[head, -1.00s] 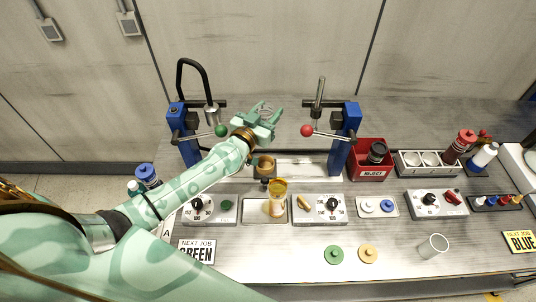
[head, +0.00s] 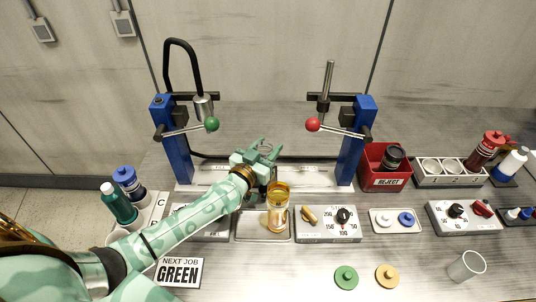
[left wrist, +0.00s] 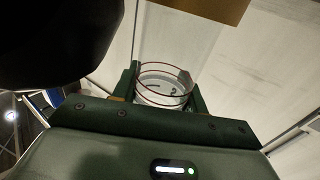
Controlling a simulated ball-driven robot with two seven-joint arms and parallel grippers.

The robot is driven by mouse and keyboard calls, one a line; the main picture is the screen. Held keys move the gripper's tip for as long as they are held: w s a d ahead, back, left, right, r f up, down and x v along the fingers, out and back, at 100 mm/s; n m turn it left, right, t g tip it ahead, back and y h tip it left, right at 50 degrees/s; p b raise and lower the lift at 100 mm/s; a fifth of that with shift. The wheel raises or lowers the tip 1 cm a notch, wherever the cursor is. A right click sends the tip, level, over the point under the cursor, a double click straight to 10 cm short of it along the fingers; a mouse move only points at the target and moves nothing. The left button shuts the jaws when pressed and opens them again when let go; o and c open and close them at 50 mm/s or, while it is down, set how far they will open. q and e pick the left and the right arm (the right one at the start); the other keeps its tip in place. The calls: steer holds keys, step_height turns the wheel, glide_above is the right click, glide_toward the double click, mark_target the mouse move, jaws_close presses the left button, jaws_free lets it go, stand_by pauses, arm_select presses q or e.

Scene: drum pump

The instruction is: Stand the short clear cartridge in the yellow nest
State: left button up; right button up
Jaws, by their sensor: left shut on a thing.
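My left gripper (head: 264,151) is shut on a short clear cartridge, whose rim shows between the fingers. In the left wrist view the clear cartridge (left wrist: 165,84) has a thin red ring round its top and sits between the two green fingers (left wrist: 163,92). The gripper is at the middle of the bench, between the two blue press posts. I cannot make out the yellow nest for certain; the gripper and forearm cover that spot. My right gripper is not in view.
Blue press posts with a green-knobbed lever (head: 212,124) and a red-knobbed lever (head: 312,124) flank the gripper. A red reject bin (head: 385,181) stands to the right. Green and yellow discs (head: 346,277) lie on clear bench at the front.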

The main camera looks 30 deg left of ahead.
arm_select(q)
steer(key=shift+f, duration=0.1)
steer(key=shift+f, duration=0.1)
steer(key=o, duration=1.2)
steer(key=shift+f, duration=0.1)
steer(key=shift+s+r+p, duration=0.15)
steer(key=shift+r+p, duration=0.1)
steer(key=shift+p, duration=0.05)
steer(key=s, duration=0.2)
steer(key=s+p, duration=0.1)
steer(key=s, duration=0.4)
steer(key=shift+s+a, duration=0.1)
steer(key=shift+a, duration=0.2)
